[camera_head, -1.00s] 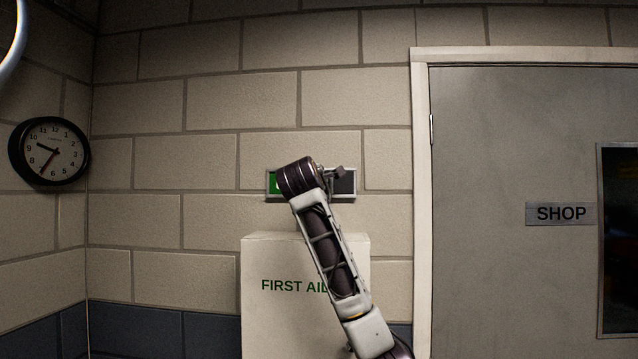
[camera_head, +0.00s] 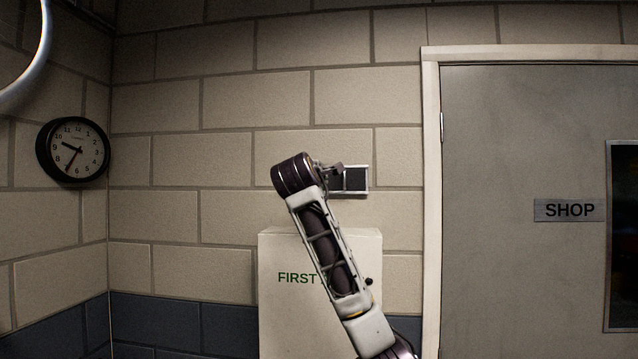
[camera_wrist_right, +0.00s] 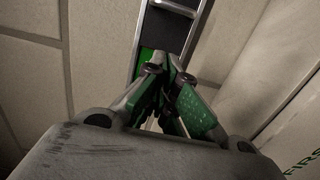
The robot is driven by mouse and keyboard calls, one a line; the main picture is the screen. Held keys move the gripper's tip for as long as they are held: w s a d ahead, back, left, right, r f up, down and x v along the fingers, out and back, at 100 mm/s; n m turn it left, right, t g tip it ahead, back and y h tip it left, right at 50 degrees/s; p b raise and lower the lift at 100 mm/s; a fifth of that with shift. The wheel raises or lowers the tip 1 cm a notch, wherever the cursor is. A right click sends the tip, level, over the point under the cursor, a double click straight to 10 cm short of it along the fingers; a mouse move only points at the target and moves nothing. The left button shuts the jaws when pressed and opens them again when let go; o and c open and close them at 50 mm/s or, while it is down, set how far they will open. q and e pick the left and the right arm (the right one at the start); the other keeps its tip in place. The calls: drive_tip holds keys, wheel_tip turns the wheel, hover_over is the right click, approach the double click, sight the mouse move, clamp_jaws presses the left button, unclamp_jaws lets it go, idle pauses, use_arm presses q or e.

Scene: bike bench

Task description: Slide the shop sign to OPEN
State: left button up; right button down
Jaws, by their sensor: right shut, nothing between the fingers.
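The shop sign (camera_head: 356,180) is a small framed panel on the block wall. Its dark right part shows in the head view; its left part is hidden behind my right wrist. In the right wrist view the sign's pale frame (camera_wrist_right: 174,7) runs up and a green patch (camera_wrist_right: 147,59) shows beside the fingers. My right gripper (camera_head: 336,172) is in front of the sign, shut and empty; its fingertips also show in the wrist view (camera_wrist_right: 174,66), close to the green patch. I cannot tell whether they touch it. My left gripper is not in view.
A pale FIRST AID box (camera_head: 283,305) is on the wall just below the sign, partly behind my right arm. A grey door (camera_head: 520,120) with a SHOP plate (camera_head: 568,210) is at right. A round clock (camera_head: 73,150) hangs at left.

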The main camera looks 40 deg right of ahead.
drive_tip(key=b+v, duration=0.1)
drive_tip(key=v, duration=0.5)
drive_tip(key=shift+a, duration=0.1)
idle(0.5)
